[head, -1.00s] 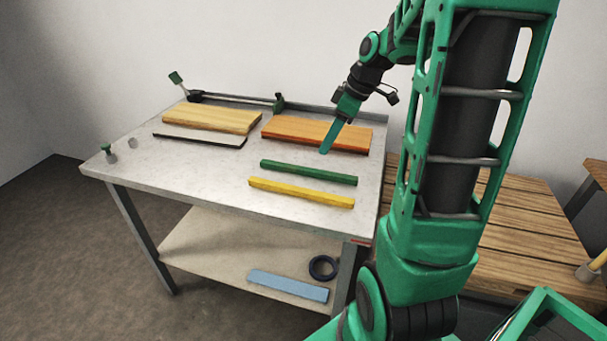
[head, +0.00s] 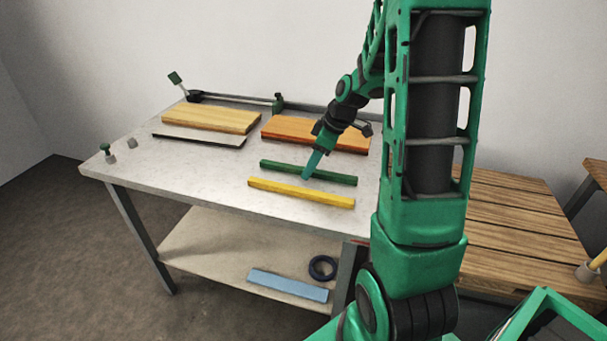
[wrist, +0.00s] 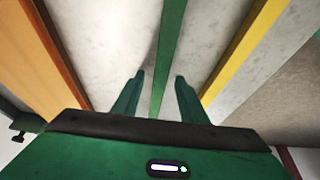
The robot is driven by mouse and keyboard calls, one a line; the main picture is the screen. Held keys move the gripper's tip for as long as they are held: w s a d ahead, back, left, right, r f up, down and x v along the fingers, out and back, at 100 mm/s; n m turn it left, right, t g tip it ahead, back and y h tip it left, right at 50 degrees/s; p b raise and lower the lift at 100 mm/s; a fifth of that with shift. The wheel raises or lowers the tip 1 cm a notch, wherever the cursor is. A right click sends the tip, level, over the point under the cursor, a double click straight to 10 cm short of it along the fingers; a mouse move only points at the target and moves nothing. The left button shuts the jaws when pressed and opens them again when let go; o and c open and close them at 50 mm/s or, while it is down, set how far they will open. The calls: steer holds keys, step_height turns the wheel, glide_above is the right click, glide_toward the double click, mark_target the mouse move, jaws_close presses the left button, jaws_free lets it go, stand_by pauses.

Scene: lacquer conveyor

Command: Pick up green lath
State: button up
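The green lath (head: 334,178) lies on the grey worktable, between the orange board and the yellow lath. It also shows in the wrist view (wrist: 171,50), running lengthwise between my fingers. My gripper (head: 307,175) is over the green lath and points down at it. In the wrist view my gripper (wrist: 158,82) is open, with one finger on each side of the lath and a gap on both sides. I cannot tell how high the fingertips are above the tabletop.
The yellow lath (head: 300,193) lies close in front, parallel to the green one. An orange board (head: 290,130) lies behind, and a light wooden board (head: 210,117) and a grey plate (head: 198,138) lie to the left. The worktable (head: 200,180) is clear at its left front.

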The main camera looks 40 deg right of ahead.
steer(key=shift+a+f, duration=0.1)
steer(key=shift+f, duration=0.1)
jaws_close()
steer(key=shift+r, duration=0.2)
